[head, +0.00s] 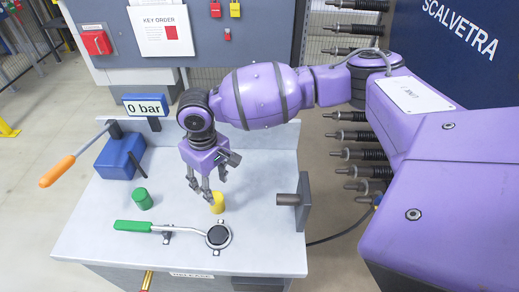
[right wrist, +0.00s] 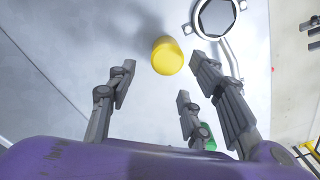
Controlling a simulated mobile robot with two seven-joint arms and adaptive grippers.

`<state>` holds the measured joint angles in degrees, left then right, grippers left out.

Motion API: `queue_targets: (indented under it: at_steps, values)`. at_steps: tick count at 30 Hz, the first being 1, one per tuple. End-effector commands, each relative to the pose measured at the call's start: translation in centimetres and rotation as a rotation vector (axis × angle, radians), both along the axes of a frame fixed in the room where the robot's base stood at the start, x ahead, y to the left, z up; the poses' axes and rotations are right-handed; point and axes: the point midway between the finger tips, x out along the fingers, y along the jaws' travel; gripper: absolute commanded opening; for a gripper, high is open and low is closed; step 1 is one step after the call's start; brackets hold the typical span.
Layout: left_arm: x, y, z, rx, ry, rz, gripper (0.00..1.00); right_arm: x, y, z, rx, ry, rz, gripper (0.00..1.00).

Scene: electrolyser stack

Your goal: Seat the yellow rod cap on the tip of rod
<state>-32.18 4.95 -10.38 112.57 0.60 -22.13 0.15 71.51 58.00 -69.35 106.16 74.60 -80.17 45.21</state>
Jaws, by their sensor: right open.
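The yellow rod cap (head: 217,204) stands upright on the light grey bench. My right gripper (head: 205,194) hangs over the bench just beside and above it, fingers pointing down. In the right wrist view the cap (right wrist: 167,56) lies beyond the open fingers (right wrist: 165,85), roughly between them, with nothing held. Several horizontal rods with black sleeves and metal tips, such as one rod (head: 352,154), stick out left from the stack. A short brown rod (head: 288,199) sticks out from a dark plate on the bench's right side. My left gripper is not in view.
A green cap (head: 142,199) stands at the left. A green-handled lever (head: 133,226) joins a round black fitting (head: 218,236) at the front. A blue valve block (head: 119,157) with an orange handle and a "0 bar" display (head: 145,105) are behind.

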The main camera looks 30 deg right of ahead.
Motion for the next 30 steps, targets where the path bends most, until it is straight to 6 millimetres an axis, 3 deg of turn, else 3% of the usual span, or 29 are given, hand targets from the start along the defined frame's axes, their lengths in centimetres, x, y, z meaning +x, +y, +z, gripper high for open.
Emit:
queue_targets:
  at_steps: [10, 19, 27, 30]
  values:
    - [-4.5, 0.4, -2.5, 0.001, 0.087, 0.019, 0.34, 0.0, -0.1, -3.2, -0.001, 0.003, -0.002, 0.47]
    - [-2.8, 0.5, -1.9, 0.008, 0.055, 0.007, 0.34, -0.2, -0.1, -7.4, -0.002, 0.005, -0.002, 0.47]
    - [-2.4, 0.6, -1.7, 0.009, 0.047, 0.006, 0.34, -0.1, -0.1, -7.9, -0.002, 0.002, -0.002, 0.47]
    - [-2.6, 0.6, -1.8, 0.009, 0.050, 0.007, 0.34, -0.1, -0.1, -7.8, -0.001, 0.001, -0.002, 0.34]
